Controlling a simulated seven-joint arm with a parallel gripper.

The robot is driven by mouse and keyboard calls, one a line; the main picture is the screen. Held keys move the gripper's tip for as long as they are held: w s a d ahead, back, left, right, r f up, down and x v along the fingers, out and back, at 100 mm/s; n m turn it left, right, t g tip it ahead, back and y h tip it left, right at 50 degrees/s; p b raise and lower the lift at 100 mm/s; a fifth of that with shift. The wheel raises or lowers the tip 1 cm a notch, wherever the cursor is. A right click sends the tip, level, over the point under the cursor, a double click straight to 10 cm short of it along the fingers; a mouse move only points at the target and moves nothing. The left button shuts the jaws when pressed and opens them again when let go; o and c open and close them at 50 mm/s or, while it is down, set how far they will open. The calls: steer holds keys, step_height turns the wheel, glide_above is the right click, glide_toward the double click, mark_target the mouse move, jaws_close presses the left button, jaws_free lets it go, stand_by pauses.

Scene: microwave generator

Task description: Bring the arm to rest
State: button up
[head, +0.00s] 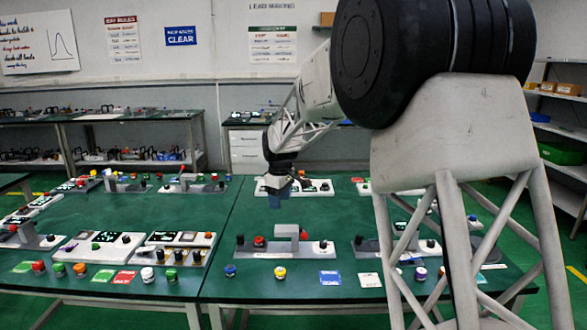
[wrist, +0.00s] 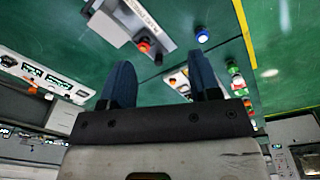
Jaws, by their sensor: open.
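My gripper (head: 278,196) hangs from my arm over the back middle of the green table (head: 262,215) in the head view. In the wrist view my gripper (wrist: 160,85) shows two blue fingers standing apart with nothing between them. Below and in front of it in the head view is a grey device (head: 310,250) with a red knob and an upright block. A white panel (head: 318,187) with knobs lies just behind the gripper. I cannot tell the exact height of the gripper above the table.
A blue knob (head: 230,271) and a yellow knob (head: 280,272) stand near the table's front edge. Panels with displays (head: 92,247) and more devices fill the left table. Shelves (head: 561,140) stand at the right. Bare green surface lies between the device rows.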

steer(key=s+d+r+m, duration=0.25)
steer(key=s+d, duration=0.25)
steer(key=s, duration=0.4)
steer(key=s+d+r+m+t, duration=0.1)
steer(key=s+d+r+m, duration=0.15)
steer(key=s+d, duration=0.4)
steer(key=s+d+r+m, duration=0.1)
steer(key=s+d+r, duration=0.25)
steer(key=s, duration=0.75)
steer(key=s+d+f+m, duration=0.2)
steer(key=s, duration=0.7)
steer(key=s+d+f+m, duration=0.2)
steer(key=s+d, duration=0.1)
steer(key=s, duration=0.6)
steer(key=s+d+f+m, duration=0.2)
steer(key=s, duration=0.8)
steer(key=shift+d+f+m+t, duration=0.2)
steer(key=shift+d+m+t, duration=0.1)
steer(key=shift+d+t, duration=0.1)
